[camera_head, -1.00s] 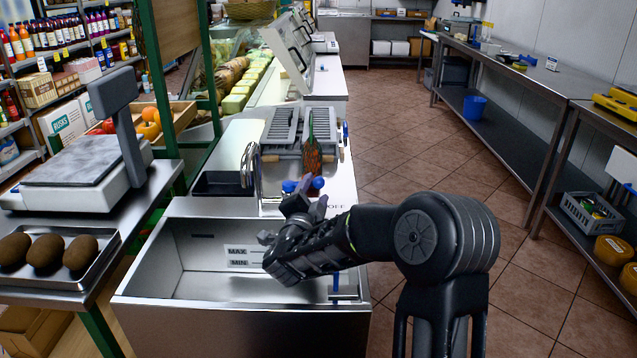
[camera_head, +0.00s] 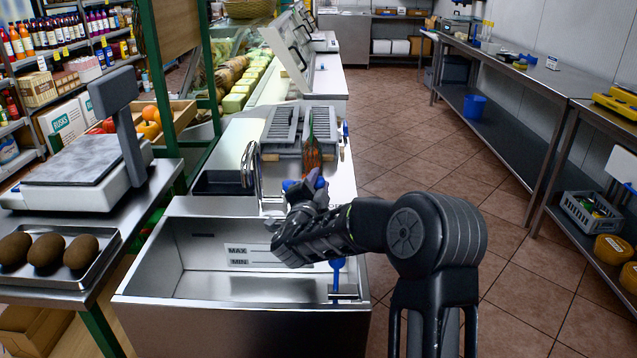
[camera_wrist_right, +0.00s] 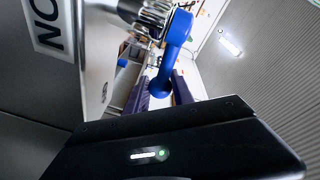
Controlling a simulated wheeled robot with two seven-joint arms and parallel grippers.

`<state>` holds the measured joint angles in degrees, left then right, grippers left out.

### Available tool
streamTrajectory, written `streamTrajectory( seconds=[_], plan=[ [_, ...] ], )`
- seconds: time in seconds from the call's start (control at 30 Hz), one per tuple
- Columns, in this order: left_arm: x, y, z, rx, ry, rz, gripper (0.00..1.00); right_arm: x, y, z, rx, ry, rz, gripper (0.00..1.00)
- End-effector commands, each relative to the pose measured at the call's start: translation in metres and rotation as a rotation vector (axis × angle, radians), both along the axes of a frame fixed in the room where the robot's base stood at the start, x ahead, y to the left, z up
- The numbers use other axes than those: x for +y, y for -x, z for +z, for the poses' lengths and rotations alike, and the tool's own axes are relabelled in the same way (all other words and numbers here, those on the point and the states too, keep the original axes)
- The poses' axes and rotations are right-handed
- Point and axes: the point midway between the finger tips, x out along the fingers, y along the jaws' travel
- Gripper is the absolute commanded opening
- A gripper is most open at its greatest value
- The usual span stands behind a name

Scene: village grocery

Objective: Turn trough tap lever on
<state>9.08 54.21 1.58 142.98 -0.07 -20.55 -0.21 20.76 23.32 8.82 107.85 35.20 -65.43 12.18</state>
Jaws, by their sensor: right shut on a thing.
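The trough tap's blue lever (camera_head: 316,181) shows at the rear rim of the steel trough (camera_head: 240,318), mostly hidden behind my right gripper (camera_head: 303,190). In the right wrist view the blue lever (camera_wrist_right: 177,30) reaches down between the two dark fingers of my right gripper (camera_wrist_right: 160,92), which is shut on it. The chrome tap spout (camera_head: 251,168) arches up left of the lever. A partly cropped label with large letters (camera_wrist_right: 52,28) lies on the steel beside the lever. My left gripper is not in view.
Inside the trough, MAX and MIN marks (camera_head: 238,256) show, and a blue upright piece (camera_head: 337,272) stands at the right. A scale (camera_head: 88,170) and a tray of brown oval items (camera_head: 60,270) stand at the left. The tiled aisle (camera_head: 400,150) at the right is clear.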

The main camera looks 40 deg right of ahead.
Motion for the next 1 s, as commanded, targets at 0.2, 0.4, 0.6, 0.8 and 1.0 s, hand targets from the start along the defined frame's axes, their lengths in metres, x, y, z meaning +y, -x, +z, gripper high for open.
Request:
streamTrajectory(
  seconds=[0.2, 0.4, 0.6, 0.8, 1.0],
  plan=[
    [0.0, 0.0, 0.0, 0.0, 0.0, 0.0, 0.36, 0.0, 0.0002, -0.0002, 0.0, 0.0, 0.0, 0.03],
    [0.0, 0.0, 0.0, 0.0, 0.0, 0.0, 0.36, 0.0, 0.0002, -0.0002, 0.001, -0.001, -0.001, 0.0],
    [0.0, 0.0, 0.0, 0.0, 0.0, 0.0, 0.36, 0.0, 0.0001, -0.0003, 0.001, -0.001, -0.001, 0.0],
    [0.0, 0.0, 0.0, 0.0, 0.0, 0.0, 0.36, 0.0, 0.0002, -0.0004, 0.001, -0.001, -0.001, 0.0],
    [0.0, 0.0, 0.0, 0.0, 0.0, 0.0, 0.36, 0.0, 0.0002, -0.0004, 0.001, -0.001, -0.001, 0.0]
  ],
)
